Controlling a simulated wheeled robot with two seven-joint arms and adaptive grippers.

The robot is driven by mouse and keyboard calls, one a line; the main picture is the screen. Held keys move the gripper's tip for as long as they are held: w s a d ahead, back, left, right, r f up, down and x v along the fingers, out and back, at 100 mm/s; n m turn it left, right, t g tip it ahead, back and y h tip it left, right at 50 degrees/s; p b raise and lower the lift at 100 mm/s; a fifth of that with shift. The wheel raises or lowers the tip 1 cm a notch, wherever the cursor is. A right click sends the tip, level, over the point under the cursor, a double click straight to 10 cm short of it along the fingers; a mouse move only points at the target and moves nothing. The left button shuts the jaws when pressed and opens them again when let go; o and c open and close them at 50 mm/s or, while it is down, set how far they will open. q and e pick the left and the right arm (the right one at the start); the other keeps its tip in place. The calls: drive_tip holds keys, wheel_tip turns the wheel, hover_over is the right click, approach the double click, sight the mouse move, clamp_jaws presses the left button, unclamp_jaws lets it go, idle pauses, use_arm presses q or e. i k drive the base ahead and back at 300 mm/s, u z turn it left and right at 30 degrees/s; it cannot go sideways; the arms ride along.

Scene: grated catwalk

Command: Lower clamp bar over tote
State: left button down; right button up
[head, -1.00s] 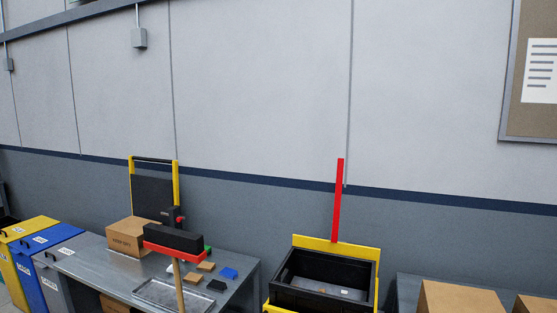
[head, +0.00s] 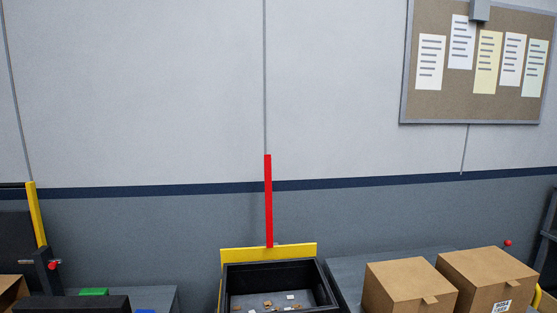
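The clamp bar (head: 268,200) is a red bar standing upright at the back of the yellow frame (head: 268,252). The black tote (head: 275,271) sits in front of that frame, open at the top, with several small light and brown pieces inside. The bar is raised and not across the tote. The tote's lower front is cut off by the picture's bottom edge. Neither of my grippers shows in the head view.
Two cardboard boxes (head: 408,287) (head: 488,277) stand on a grey table right of the tote. A workbench with a black block (head: 70,304) and a green piece (head: 94,291) is at the left. A notice board (head: 478,66) hangs on the wall.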

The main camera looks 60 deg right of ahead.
sight(267, 159)
drive_tip(key=z, duration=0.8)
drive_tip(key=i, duration=0.75)
drive_tip(key=z, duration=0.9)
